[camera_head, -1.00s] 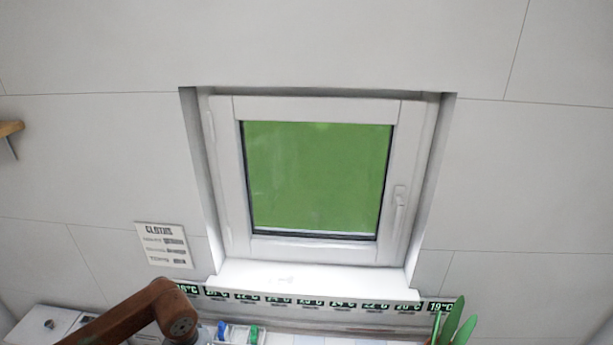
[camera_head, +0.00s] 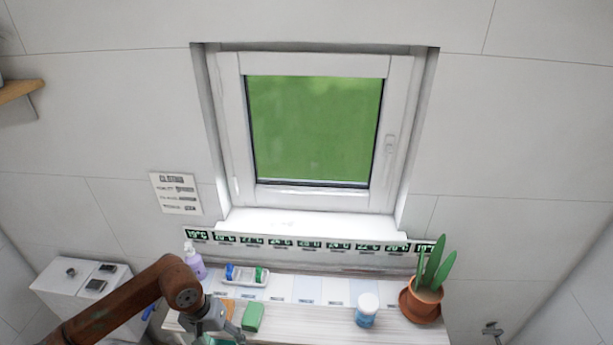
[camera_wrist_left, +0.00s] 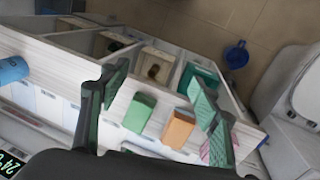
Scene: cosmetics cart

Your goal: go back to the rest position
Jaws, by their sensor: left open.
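My left gripper (camera_head: 214,328) is at the bottom of the head view, its fingertips cut off or hidden, over the left part of the cart top. In the left wrist view its two fingers stand wide apart with nothing between them, and the gripper (camera_wrist_left: 158,85) is open. A green block (camera_wrist_left: 139,112) and an orange block (camera_wrist_left: 178,129) lie on the cart top beyond the fingers. In the head view the green block (camera_head: 253,316) is just right of the gripper. My right gripper is not in view.
The cart top (camera_head: 300,318) carries a lotion bottle (camera_head: 195,262), a tray (camera_head: 247,281), a white-lidded blue jar (camera_head: 366,311) and a potted plant (camera_head: 421,298). The wall and window (camera_head: 318,130) stand behind. A white cabinet (camera_head: 75,290) is at left.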

